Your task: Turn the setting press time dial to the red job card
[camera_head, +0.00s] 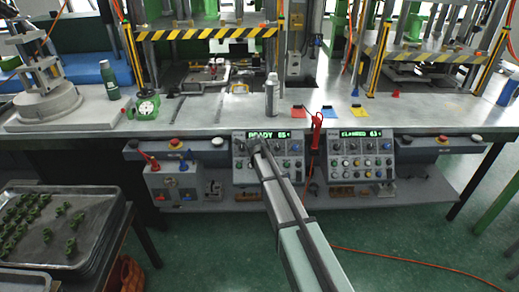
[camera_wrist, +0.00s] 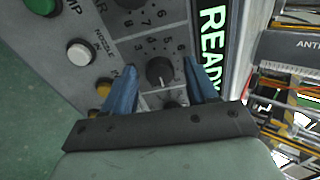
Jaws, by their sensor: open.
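A black dial (camera_wrist: 160,71) with a white pointer line and a ring of numbers sits on a grey control panel (camera_wrist: 112,62). My gripper (camera_wrist: 160,67) is open, with one blue finger on each side of this dial; I cannot tell whether they touch it. The dial's name label is not readable. In the head view my gripper (camera_head: 254,146) is at the upper left of the panel with the green READY display (camera_head: 270,135), covering dials there. A red job card (camera_head: 299,111) lies on the bench above this panel.
A blue card (camera_head: 328,112) and a yellow card (camera_head: 361,112) lie right of the red one. A silver bottle (camera_head: 272,95) stands on the bench. A red tool (camera_head: 316,130) with a cord hangs between the READY panel and a second panel (camera_head: 361,160).

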